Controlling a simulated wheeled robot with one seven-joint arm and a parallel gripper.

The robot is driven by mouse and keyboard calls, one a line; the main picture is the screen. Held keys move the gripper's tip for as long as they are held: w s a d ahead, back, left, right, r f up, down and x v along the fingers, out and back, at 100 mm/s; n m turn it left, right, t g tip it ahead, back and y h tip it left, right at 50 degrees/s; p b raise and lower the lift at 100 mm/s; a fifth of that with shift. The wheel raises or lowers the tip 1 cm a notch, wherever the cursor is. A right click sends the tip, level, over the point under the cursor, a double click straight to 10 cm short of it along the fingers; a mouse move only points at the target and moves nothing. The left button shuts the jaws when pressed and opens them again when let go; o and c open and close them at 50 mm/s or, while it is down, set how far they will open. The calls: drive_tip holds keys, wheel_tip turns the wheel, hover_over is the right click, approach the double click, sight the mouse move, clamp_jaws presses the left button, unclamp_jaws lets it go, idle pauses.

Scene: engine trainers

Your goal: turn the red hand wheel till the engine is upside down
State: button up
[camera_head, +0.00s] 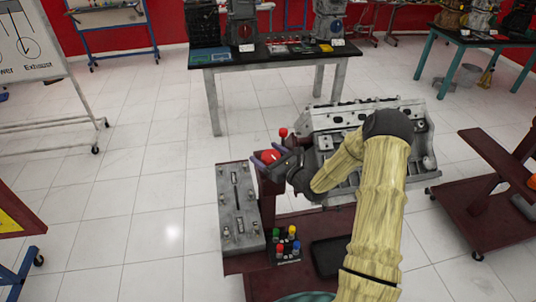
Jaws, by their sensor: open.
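The grey engine block (335,120) is mounted on a dark red stand, with its long machined face and bolt holes turned up toward me. The red hand wheel (270,156) shows only as a small red patch at the left end of the engine, at the top of the stand's post. A small red knob on a dark stem (283,132) stands just behind it. My gripper (267,158) is open at the red patch, with its fingers around or beside it; contact cannot be told. My yellow arm hides part of the engine and stand.
A grey panel (238,208) and several coloured-topped pieces (287,245) sit on the stand's left side. A black-topped table (270,58) stands behind. Another dark red stand (490,200) is at right.

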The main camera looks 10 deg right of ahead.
drive_tip(key=c, duration=1)
drive_tip(key=shift+d+m+t+h, duration=0.1)
drive_tip(key=shift+m+t+h, duration=0.25)
drive_tip(key=shift+h, duration=0.25)
